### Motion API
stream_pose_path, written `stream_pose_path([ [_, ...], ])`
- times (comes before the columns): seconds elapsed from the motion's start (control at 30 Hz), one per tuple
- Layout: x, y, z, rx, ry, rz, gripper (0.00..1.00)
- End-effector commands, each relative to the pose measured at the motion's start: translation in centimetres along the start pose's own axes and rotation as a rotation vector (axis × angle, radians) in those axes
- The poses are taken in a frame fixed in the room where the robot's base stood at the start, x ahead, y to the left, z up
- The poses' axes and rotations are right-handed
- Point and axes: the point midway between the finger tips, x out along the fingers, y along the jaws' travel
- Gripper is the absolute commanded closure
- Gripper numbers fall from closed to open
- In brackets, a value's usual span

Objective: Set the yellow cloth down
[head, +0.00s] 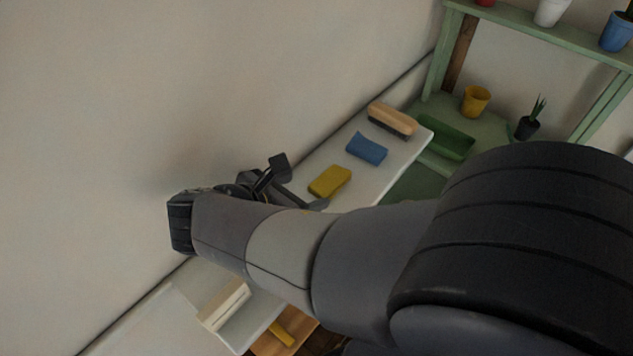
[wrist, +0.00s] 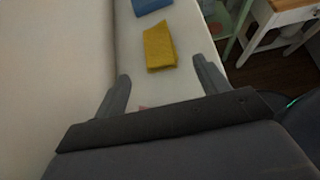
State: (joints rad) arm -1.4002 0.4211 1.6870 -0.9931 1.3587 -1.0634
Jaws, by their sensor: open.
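The yellow cloth (head: 330,181) lies folded on a narrow white shelf (head: 372,183) along the wall, between my gripper and a blue cloth. In the wrist view the yellow cloth (wrist: 160,46) lies flat on the white surface, ahead of my fingertips and apart from them. My gripper (head: 302,183) is open, with nothing between its fingers; in the wrist view its two fingers (wrist: 162,80) stand wide apart on either side, the cloth beyond the gap. My arm hides part of the shelf in the head view.
A blue folded cloth (head: 367,148) and a wooden brush (head: 392,118) lie farther along the shelf. A green plant stand (head: 480,140) holds a yellow pot (head: 476,101) and a green tray (head: 445,138). A cream object (head: 225,305) sits near my side. The wall borders the shelf on the left.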

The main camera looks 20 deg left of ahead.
Motion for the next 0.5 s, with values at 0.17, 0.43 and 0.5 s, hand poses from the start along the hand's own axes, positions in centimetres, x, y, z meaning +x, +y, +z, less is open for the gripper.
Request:
stream_pose_path([
  [0.17,-2.1,0.1,0.1,0.000,-0.001,0.002,0.30],
  [0.43,-2.6,0.0,0.1,0.000,-0.001,0.000,0.30],
  [0.5,-2.6,0.0,0.1,0.000,-0.001,0.000,0.30],
])
